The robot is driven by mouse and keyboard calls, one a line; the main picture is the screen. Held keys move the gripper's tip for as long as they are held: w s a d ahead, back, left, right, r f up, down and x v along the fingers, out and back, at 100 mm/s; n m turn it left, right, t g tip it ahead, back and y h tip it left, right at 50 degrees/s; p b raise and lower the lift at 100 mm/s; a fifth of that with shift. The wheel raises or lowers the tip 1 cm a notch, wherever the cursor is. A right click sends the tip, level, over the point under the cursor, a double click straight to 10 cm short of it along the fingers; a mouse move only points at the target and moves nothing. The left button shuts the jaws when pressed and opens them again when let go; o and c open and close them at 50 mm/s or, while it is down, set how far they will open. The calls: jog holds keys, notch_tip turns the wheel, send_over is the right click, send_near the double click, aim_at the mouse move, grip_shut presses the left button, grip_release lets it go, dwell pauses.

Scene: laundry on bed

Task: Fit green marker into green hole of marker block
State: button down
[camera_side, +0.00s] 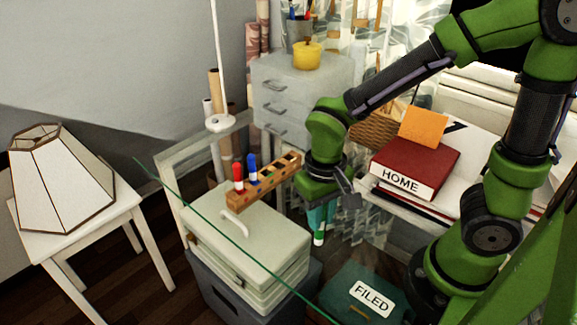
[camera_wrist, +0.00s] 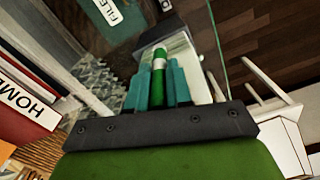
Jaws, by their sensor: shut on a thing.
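The marker block (camera_side: 262,189) is a long wooden bar with a row of holes along its top, left of my gripper in the side view. A red marker (camera_side: 238,176) and a blue marker (camera_side: 252,166) stand upright at its left end. The holes towards its right end look empty; their colours are too small to tell. My gripper (camera_side: 319,230) points down to the right of the block, shut on the green marker (camera_side: 319,239). In the wrist view the green marker (camera_wrist: 159,72), with a white band, sits between the teal fingers (camera_wrist: 158,88). The block is not recognisable there.
A glass edge (camera_side: 240,251) runs diagonally past a pale case (camera_side: 262,235). A green box (camera_side: 357,298) marked FILED lies at the front, a red HOME book (camera_side: 415,166) to the right. Grey drawers (camera_side: 290,100) stand behind, a lamp (camera_side: 60,180) at far left.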

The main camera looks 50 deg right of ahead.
jog(key=s+d, duration=0.2)
jog(key=s, duration=0.3)
send_near(266, 180)
notch_tip(266, 180, up, 2)
jog(key=w+d, duration=0.2)
notch_tip(266, 180, down, 7)
jog(key=shift+f, duration=0.1)
jog(key=shift+f, duration=0.2)
jog(key=c, duration=1.3)
grip_release()
